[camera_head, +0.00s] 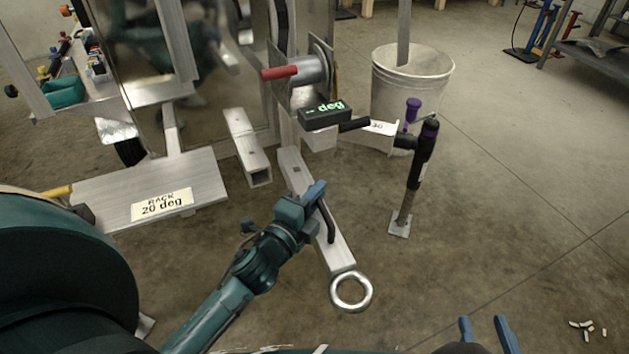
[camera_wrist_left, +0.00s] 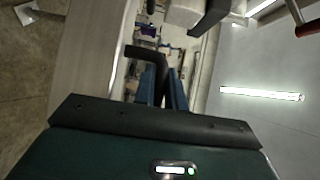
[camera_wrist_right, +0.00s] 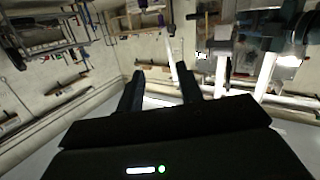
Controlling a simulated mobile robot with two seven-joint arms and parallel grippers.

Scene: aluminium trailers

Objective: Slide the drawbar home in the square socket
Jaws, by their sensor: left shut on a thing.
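The drawbar (camera_head: 338,252) is a pale square aluminium bar with a shiny ring at its near end and a small hole near its far end. My left gripper (camera_head: 317,194) is shut on the black bent handle (camera_head: 327,222) on the bar; the handle (camera_wrist_left: 133,52) also shows in the left wrist view. An open-ended square tube (camera_head: 243,145), which looks like the socket, lies left of the bar's far end. My right gripper (camera_head: 487,334) is open and empty at the bottom edge.
A display box reading "deg" (camera_head: 325,115) and a red-handled plunger (camera_head: 279,72) sit beyond the bar. A jack post (camera_head: 417,175) and white bucket (camera_head: 437,85) stand right. A plate labelled "RACK 20 deg" (camera_head: 110,190) lies left.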

